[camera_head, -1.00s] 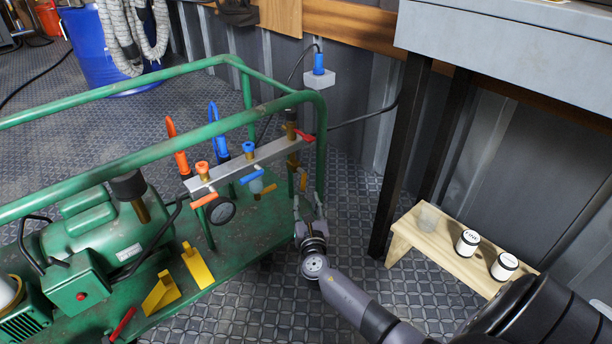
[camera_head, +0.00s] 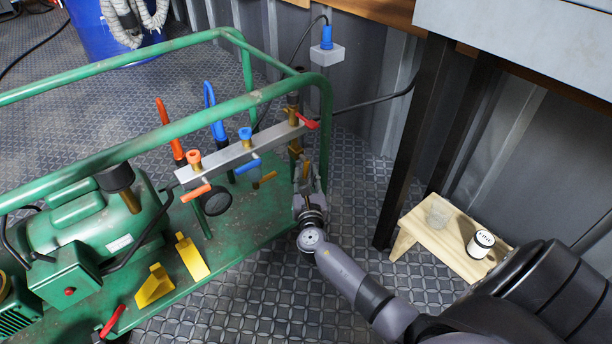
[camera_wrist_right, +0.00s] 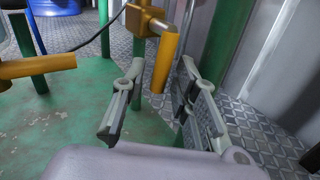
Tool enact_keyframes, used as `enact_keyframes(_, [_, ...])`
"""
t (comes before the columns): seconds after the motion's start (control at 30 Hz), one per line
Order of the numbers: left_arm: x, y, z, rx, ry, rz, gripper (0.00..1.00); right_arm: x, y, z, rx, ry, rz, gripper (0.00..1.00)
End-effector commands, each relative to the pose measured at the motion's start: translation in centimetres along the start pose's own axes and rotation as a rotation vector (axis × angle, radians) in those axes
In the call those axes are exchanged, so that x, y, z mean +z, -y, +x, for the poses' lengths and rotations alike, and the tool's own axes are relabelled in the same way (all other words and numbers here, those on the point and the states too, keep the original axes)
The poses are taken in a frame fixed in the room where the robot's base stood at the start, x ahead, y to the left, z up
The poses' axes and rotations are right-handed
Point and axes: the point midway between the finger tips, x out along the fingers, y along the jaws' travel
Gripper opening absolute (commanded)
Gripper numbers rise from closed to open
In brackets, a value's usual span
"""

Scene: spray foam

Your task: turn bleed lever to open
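A yellow lever (camera_wrist_right: 165,62) hangs down from a brass valve block (camera_wrist_right: 146,20) in the right wrist view. I cannot tell for certain that it is the bleed lever. A second yellow lever (camera_wrist_right: 38,67) lies horizontal at the left there; in the head view a yellow lever (camera_head: 264,180) shows below the grey manifold (camera_head: 238,156). My right gripper (camera_head: 308,172) is at the manifold's right end. In the wrist view its fingers (camera_wrist_right: 160,98) are spread apart, with the hanging lever between and beyond them; contact is not visible. My left gripper is out of view.
The green tubular frame (camera_head: 327,130) stands close by my right gripper. Red (camera_head: 306,121), blue (camera_head: 249,167) and orange (camera_head: 196,192) handles sit along the manifold. A wooden stool (camera_head: 447,244) with a glass and a white can stands to the right.

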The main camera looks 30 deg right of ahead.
Motion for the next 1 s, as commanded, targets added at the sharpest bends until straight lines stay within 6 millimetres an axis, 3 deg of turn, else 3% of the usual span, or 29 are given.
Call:
enact_keyframes(0.37, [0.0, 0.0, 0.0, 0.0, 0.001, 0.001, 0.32, 0.0, 0.0, 0.0, 0.0, 0.0, 0.0, 0.0])
enact_keyframes(0.67, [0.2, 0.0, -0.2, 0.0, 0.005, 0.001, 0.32, 0.0, 0.1, 0.1, 0.0, 0.002, -0.004, 0.0])
enact_keyframes(0.87, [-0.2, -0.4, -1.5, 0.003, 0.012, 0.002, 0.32, -0.5, 0.5, 0.3, 0.006, 0.057, -0.085, 0.0])
enact_keyframes(1.0, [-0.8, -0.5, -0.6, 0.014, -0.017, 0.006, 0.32, 0.0, 0.5, 0.4, 0.008, 0.078, -0.114, 0.0])
